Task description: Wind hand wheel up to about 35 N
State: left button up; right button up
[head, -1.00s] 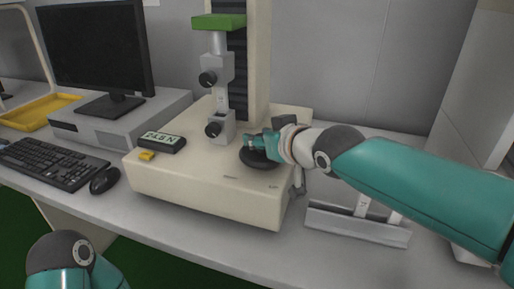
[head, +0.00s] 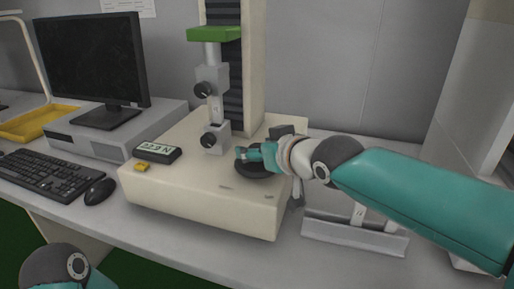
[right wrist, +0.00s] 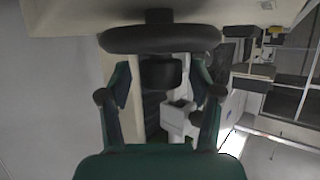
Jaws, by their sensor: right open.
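The black hand wheel (head: 254,172) lies on the right part of the cream tester base (head: 205,195). My right gripper (head: 253,153) is over the wheel, partly covering it. In the right wrist view the wheel (right wrist: 160,40) spans the top, and a dark block (right wrist: 160,73) sits below it between the spread fingers of the open gripper (right wrist: 160,92). I cannot tell whether a finger touches the wheel. The small display (head: 157,153) on the base reads about 22.9 N, its first digit unclear. My left gripper is out of view; only part of its arm shows.
The tester column (head: 236,70) with its green crosshead (head: 214,34) and grey clamps stands behind the wheel. A yellow piece (head: 142,166) lies by the display. A monitor (head: 92,65), keyboard (head: 45,175) and mouse (head: 100,191) are left. A grey holder (head: 355,235) is right.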

jog(key=v, duration=1.1)
jog(key=shift+s+d, duration=0.15)
jog(key=shift+s, duration=0.15)
